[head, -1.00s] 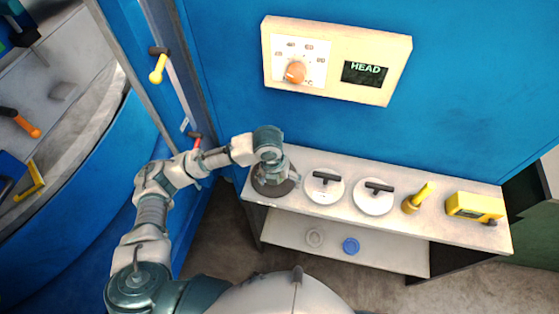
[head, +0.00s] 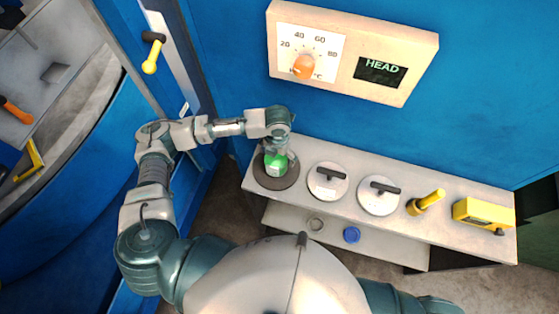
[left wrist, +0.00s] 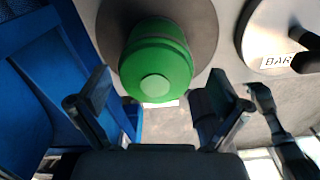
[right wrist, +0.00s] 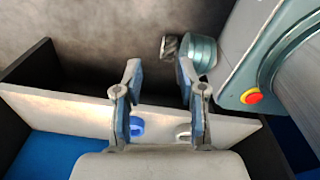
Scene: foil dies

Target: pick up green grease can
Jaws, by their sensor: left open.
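The green grease can (head: 275,165) stands on a dark round disc (head: 277,183) at the left end of the upper shelf. In the left wrist view the green can (left wrist: 156,62) shows its rounded end with a small round cap, just beyond the fingertips. My left gripper (left wrist: 155,100) is open, with one finger on each side below the can, apart from it. In the head view my left gripper (head: 276,148) is above the can and partly covers it. My right gripper (right wrist: 158,75) is open and empty, pointing at the floor and lower shelf.
On the upper shelf (head: 462,237) right of the can are two white discs with black handles (head: 327,180) (head: 378,194), a yellow tool (head: 427,202) and a yellow box (head: 484,214). A blue ring (head: 351,234) lies on the lower shelf. A blue wall with a dial panel (head: 352,55) stands behind.

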